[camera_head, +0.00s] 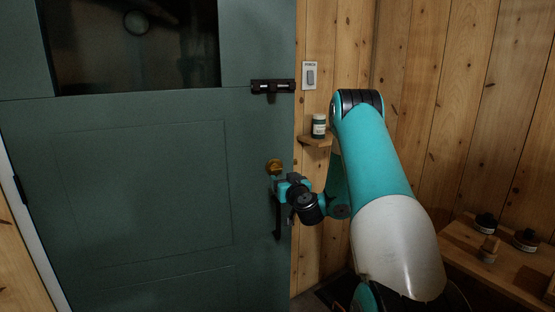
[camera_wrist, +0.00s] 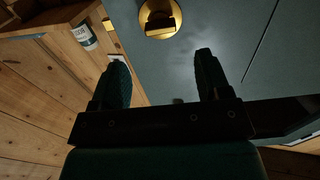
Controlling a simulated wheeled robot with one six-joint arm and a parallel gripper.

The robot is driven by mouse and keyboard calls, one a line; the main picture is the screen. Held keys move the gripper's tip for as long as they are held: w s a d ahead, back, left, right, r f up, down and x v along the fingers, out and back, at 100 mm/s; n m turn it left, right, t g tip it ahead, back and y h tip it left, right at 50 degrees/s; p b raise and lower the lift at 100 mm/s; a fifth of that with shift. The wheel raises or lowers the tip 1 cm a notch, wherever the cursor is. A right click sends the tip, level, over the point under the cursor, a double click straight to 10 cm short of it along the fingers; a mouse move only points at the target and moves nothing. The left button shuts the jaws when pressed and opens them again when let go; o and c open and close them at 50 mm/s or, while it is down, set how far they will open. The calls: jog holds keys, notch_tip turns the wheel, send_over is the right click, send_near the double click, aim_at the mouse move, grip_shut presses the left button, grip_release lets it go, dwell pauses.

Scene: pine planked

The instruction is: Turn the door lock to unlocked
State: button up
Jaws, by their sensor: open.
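A dark green door (camera_head: 150,190) with a glass pane at its top fills the left of the head view. The lock (camera_head: 274,167) is a round brass plate with a thumb-turn near the door's right edge. In the wrist view the brass lock (camera_wrist: 160,18) shows at the top, its turn piece lying roughly across the picture. My gripper (camera_head: 284,184) is just below the lock in the head view. In the wrist view my gripper (camera_wrist: 165,75) has its two fingers spread apart with nothing between them. The fingertips appear apart from the lock.
A black slide bolt (camera_head: 272,86) sits higher on the door, and a dark handle (camera_head: 278,218) hangs below the lock. A light switch (camera_head: 310,75) and a small shelf (camera_head: 316,141) with a jar (camera_head: 319,125) are on the plank wall. A bench (camera_head: 500,265) holds several small items.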

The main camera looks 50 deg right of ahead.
aim_at(277, 171)
jog(key=p+x, duration=0.6)
jog(key=x, duration=0.1)
jog(key=shift+w+r, duration=0.1)
jog(key=shift+w, duration=0.05)
jog(key=shift+w+d+p, duration=0.35)
jog(key=shift+w+p, duration=0.1)
jog(key=shift+w, duration=0.1)
jog(key=shift+c, duration=0.2)
jog(key=c, duration=0.9)
